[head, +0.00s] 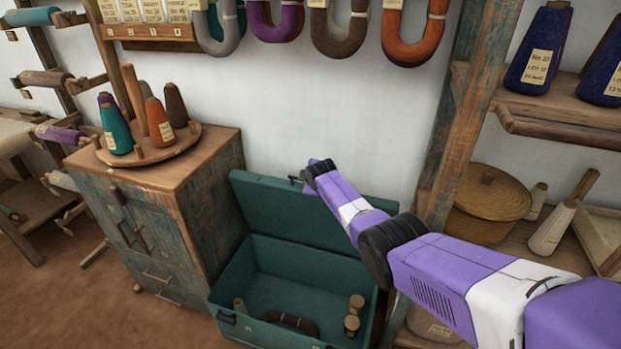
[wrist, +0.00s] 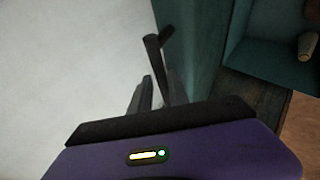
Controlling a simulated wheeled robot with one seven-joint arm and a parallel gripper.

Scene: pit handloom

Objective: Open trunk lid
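The green trunk (head: 228,290) stands on the floor against the white wall, beside the wooden cabinet. Its lid (head: 275,212) is raised and leans back towards the wall, so the inside shows. My gripper (head: 296,179) is at the upper edge of the lid, its fingers mostly hidden in the head view. In the wrist view, a dark handle (wrist: 153,60) on the lid (wrist: 190,45) runs between the grey fingers of my gripper (wrist: 157,92). The fingers lie close on both sides of it. My arm covers the lid's right part.
The trunk holds a dark curved hank (head: 290,321) and small spools (head: 352,326). The cabinet (head: 150,215) bears a round tray of yarn cones. Shelves (head: 560,110) with a basket (head: 492,200) stand at the right. Yarn hanks (head: 335,35) hang above. Floor is free at the lower left.

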